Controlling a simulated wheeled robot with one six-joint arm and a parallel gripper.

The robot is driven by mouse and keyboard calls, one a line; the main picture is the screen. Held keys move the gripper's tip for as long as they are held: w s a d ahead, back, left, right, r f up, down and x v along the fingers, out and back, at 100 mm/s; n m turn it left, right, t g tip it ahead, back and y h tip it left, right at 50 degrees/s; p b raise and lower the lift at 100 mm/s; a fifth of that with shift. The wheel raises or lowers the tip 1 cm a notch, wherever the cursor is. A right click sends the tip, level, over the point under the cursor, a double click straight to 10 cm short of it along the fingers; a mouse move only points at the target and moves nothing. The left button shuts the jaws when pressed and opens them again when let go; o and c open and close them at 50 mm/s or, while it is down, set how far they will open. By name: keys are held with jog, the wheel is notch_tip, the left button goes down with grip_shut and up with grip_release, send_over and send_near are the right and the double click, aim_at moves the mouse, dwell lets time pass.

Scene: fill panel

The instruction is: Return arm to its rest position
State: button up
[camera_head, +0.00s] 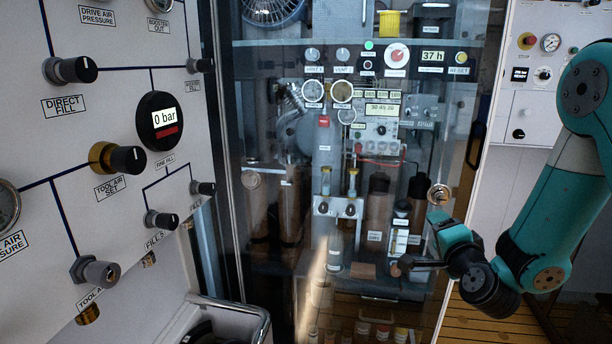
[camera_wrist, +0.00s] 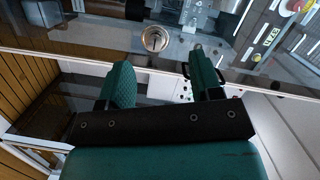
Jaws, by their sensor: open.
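My arm is teal and black and comes in from the right edge in the head view, bent at a low elbow. My gripper (camera_head: 437,218) is at the right edge of the glass-fronted cabinet (camera_head: 285,215), just below a round metal knob (camera_head: 438,194). In the wrist view my gripper (camera_wrist: 160,72) has its two teal fingers spread apart with nothing between them. The same metal knob (camera_wrist: 154,39) shows just beyond the fingertips, and no contact is visible. The fingertips are small and partly hidden in the head view.
A white panel with a direct fill knob (camera_head: 70,70), a 0 bar gauge (camera_head: 160,121) and several other knobs stands at the left. A metal-rimmed bin (camera_head: 245,312) is at the bottom. A white wall panel (camera_head: 520,95) stands behind my arm. Wooden flooring (camera_head: 490,320) shows low right.

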jog(key=s+a+r+n+g+y+p, duration=0.1)
jog(key=s+a+r+n+g+y, duration=0.35)
jog(key=s+a+n, duration=0.35)
jog(key=s+a+r+n+g+y+p, duration=0.1)
jog(key=s+a+r+n+g+y, duration=0.3)
jog(key=a, duration=0.5)
jog(key=s+r+n+g+h+p, duration=0.2)
jog(key=s+n+g, duration=0.7)
jog(key=s, duration=1)
jog(key=shift+d+r+n+h, duration=0.4)
jog(key=shift+r+n+h, duration=0.15)
jog(key=shift+r, duration=0.15)
